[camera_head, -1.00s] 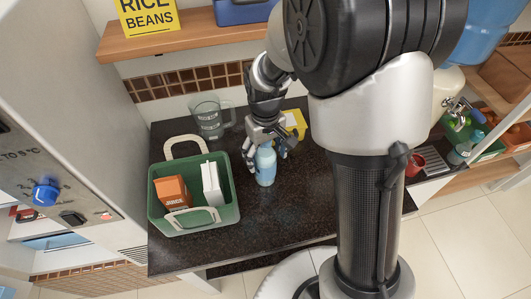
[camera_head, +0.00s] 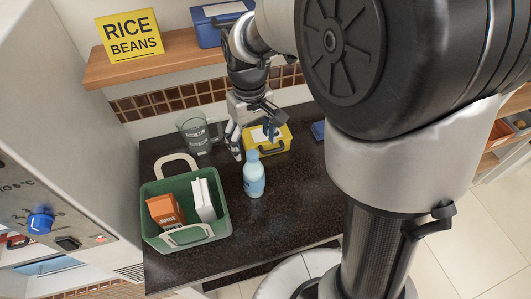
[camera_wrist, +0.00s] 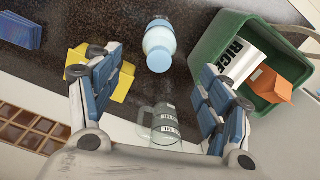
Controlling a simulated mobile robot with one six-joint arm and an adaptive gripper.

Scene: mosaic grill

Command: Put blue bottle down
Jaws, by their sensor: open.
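The blue bottle (camera_head: 254,176) stands upright on the dark speckled counter (camera_head: 270,215), to the right of the green basket. My gripper (camera_head: 254,146) is open and empty, just behind the bottle and apart from it. In the wrist view the bottle (camera_wrist: 159,46) shows beyond the spread fingers (camera_wrist: 158,88), with nothing between the fingertips.
The green basket (camera_head: 218,227) holds an orange carton (camera_head: 166,211) and a white carton (camera_head: 203,200). A clear jug (camera_head: 194,133) and a yellow box (camera_head: 277,142) stand behind. A wooden shelf (camera_head: 180,67) hangs above. The counter in front of the bottle is clear.

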